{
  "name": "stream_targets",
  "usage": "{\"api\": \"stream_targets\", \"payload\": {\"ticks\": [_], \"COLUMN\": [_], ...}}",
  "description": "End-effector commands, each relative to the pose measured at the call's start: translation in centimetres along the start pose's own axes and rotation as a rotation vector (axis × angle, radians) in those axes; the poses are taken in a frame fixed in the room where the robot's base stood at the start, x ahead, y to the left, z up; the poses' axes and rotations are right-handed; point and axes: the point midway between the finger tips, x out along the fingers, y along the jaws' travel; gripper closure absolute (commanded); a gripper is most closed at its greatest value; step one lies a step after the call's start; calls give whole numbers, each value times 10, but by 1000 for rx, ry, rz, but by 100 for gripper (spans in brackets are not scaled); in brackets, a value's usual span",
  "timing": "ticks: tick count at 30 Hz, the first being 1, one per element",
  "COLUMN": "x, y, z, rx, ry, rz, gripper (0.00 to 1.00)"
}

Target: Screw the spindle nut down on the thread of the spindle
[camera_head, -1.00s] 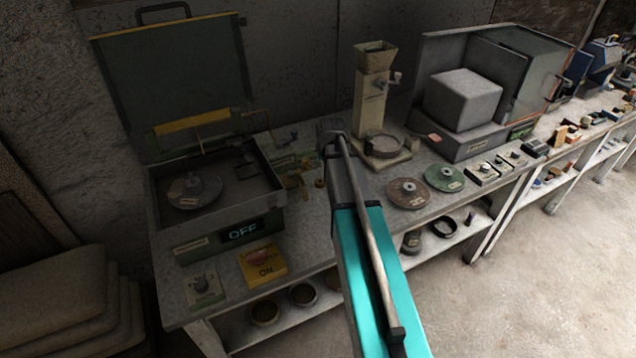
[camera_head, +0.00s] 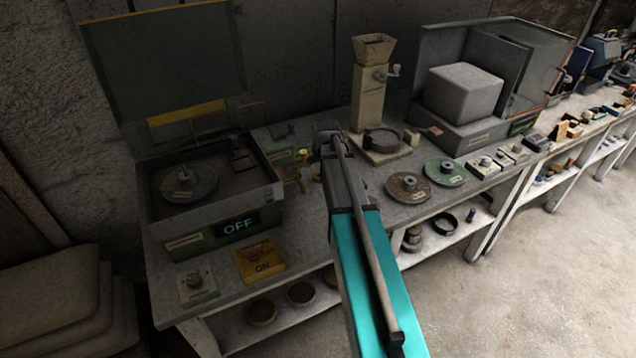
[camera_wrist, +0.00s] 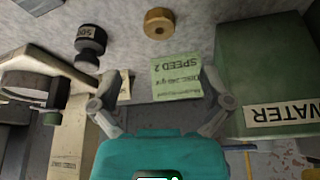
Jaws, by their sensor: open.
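A brass ring with a dark hole, which looks like the spindle nut (camera_wrist: 158,23), lies on the grey bench at the top of the wrist view. In the head view a small brass piece (camera_head: 317,177) shows beside my arm, but I cannot tell if it is the same ring. My gripper (camera_wrist: 163,90) is open and empty, its fingers apart and short of the ring in the wrist view. In the head view my arm hides it. The spindle (camera_head: 183,172) stands up from the disc (camera_head: 190,186) in the open-lidded machine at left; its thread is too small to make out.
A green speed card (camera_wrist: 177,77), a green WATER box (camera_wrist: 268,75) and a dark weight (camera_wrist: 89,42) are around the gripper. The machine's display (camera_head: 237,227) reads OFF. The switch box (camera_head: 260,262) and a knob box (camera_head: 196,285) stand in front of it.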

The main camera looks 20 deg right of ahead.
Motion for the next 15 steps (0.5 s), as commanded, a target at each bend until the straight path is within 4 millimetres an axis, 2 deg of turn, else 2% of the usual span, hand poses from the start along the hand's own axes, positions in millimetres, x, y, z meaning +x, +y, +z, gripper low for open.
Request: {"api": "stream_targets", "payload": {"ticks": [1, 6, 15], "x": [8, 22, 37], "y": [0, 0, -1], "z": [1, 1, 0], "rx": [0, 0, -1], "ry": [0, 0, 0], "rz": [0, 0, 0], "gripper": [2, 2, 2]}}
